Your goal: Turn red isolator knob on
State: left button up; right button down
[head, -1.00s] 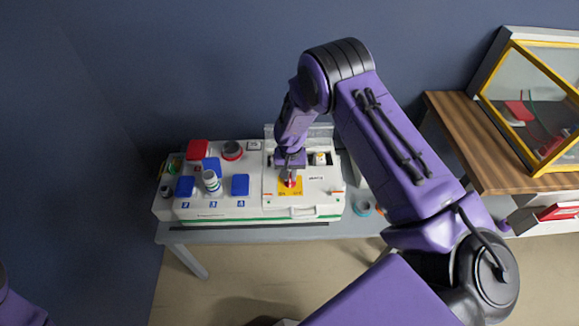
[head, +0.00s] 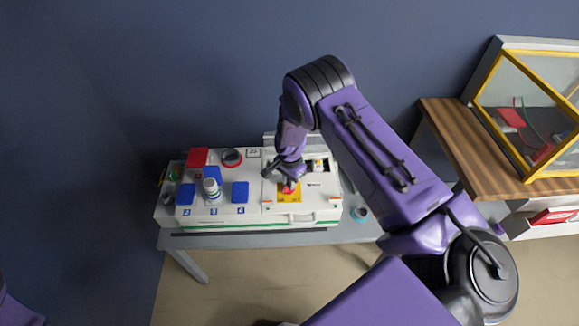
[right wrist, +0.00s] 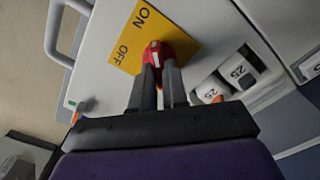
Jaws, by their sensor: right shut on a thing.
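The red isolator knob (right wrist: 167,51) sits on a yellow plate (right wrist: 130,38) marked ON and OFF, on the front of a white socket box. In the right wrist view my right gripper (right wrist: 158,76) has its two dark fingers shut on the knob. A white mark shows on the knob, but I cannot tell which setting it points to. In the head view the knob (head: 288,188) shows small and red, partly hidden under my right gripper (head: 286,181). My left gripper is not in view; only a purple part of mine shows at the lower left.
The white box (head: 256,207) stands on a grey table (head: 235,238). Blue covers (head: 240,192), a red cover (head: 197,157) and a white plug (head: 211,189) are left of the knob. White dials (right wrist: 238,72) numbered 25 are beside it. A wooden table (head: 447,125) stands at right.

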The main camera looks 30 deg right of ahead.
jog(key=shift+m, duration=0.3)
jog(key=c, duration=1.1)
grip_release()
jog(key=shift+c, duration=0.2)
jog(key=shift+r, duration=0.15)
notch_tip(320, 180, up, 10)
jog(key=b, duration=0.1)
jog(key=shift+r, duration=0.15)
